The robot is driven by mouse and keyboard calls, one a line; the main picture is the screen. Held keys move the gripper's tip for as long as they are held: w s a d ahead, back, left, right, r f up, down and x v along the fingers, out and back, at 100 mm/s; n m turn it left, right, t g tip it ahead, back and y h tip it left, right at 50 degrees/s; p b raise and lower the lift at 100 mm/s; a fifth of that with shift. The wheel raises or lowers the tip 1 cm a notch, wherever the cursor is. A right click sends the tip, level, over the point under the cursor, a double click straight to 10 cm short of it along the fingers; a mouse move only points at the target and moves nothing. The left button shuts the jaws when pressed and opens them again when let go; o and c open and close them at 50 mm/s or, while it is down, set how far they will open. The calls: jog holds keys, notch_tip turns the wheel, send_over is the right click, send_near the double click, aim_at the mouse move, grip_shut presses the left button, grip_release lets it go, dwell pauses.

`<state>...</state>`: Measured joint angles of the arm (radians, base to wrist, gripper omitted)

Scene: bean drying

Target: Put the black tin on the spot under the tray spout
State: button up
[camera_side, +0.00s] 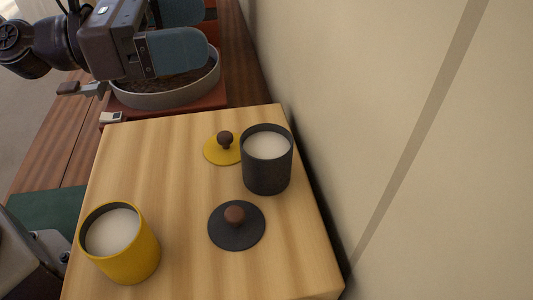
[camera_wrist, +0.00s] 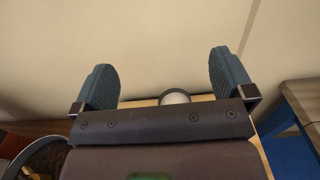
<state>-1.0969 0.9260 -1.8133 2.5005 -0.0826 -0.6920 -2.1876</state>
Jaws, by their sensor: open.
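The black tin (camera_side: 267,175) stands upright at the right of the light wooden board (camera_side: 170,170), open, with a pale inside. My gripper (camera_side: 195,30) is at the top left, above the round grey-walled tray (camera_side: 180,101) and away from the tin. Its two blue pads are apart with nothing between them. In the wrist view my gripper (camera_wrist: 162,70) is also spread, and a round pale-centred tin top (camera_wrist: 175,98) shows beyond the palm; I cannot tell which tin. The tray holds something brown. I cannot make out the spout or the spot clearly.
An open yellow tin (camera_side: 130,258) stands at the board's front left. A black lid (camera_side: 237,236) lies in front of the black tin, and a yellow lid (camera_side: 218,150) is partly behind it. The wall (camera_side: 420,120) rises close on the right. The board's middle left is clear.

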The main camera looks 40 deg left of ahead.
send_near(259, 155)
jog(key=d+r, duration=0.2)
jog(key=s+d+r, duration=0.1)
jog(key=d+r, duration=0.1)
jog(key=shift+w+d+f, duration=0.1)
jog(key=shift+w+f, duration=0.05)
jog(key=shift+w+d, duration=0.25)
jog(key=shift+w, duration=0.05)
jog(key=x, duration=0.6)
jog(key=shift+w+d, duration=0.1)
jog(key=shift+c, duration=0.2)
